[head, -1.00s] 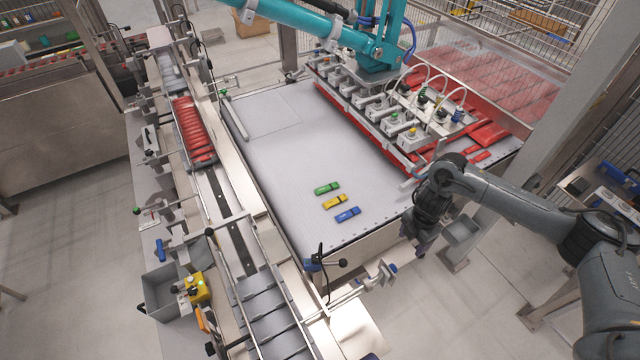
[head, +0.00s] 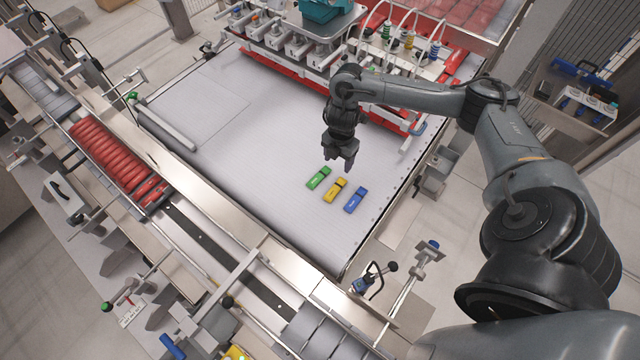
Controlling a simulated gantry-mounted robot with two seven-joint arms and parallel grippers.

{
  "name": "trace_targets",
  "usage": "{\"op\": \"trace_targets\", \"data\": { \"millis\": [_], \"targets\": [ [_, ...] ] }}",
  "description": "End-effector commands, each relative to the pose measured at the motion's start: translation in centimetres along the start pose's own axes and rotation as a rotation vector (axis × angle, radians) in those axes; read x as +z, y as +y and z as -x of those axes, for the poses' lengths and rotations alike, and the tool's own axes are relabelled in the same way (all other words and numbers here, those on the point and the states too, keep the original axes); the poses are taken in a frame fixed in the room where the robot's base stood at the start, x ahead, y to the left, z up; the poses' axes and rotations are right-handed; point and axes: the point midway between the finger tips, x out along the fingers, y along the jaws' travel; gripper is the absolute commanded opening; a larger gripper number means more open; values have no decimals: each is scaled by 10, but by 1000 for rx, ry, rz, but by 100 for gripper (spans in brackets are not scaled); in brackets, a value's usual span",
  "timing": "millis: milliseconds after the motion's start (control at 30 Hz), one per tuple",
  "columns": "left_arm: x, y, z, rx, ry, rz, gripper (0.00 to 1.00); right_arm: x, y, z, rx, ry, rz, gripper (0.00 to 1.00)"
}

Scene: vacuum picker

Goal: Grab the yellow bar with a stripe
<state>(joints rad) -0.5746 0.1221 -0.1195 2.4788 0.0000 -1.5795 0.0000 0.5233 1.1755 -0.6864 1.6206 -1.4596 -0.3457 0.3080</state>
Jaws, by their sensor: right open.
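The yellow bar (head: 335,190) with a dark stripe lies on the light grey belt (head: 250,160), near its front right part. It is the middle one of three bars. The green bar (head: 318,178) lies to its left and the blue bar (head: 356,200) to its right, each with a dark stripe and a small gap between them. My right gripper (head: 342,164) is open and points down above the belt, just behind the yellow bar in the picture. It looks empty and apart from the bars. My left gripper is not in view.
The vacuum picker head (head: 300,40) with a row of suction units stands at the back of the belt. A line of red packs (head: 115,155) lies in the conveyor on the left. A metal rail (head: 270,220) borders the belt. The belt's left part is clear.

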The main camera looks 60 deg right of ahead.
Motion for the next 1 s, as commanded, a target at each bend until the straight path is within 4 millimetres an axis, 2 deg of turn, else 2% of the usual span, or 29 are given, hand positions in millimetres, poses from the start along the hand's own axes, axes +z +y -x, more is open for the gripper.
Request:
{"op": "trace_targets", "data": {
  "millis": [33, 333, 467, 733, 1000],
  "targets": [
    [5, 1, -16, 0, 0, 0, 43, 0, -1, -17, -2, -1, 0, 64],
    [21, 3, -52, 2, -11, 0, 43, 0, 0, -54, -1, -1, 0, 64],
    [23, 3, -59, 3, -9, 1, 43, 0, 0, -65, -1, 0, -1, 64],
    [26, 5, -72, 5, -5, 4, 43, -1, 0, -101, -2, 2, -1, 64],
    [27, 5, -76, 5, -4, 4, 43, 0, 0, -116, -1, 0, 0, 64]
  ]
}}
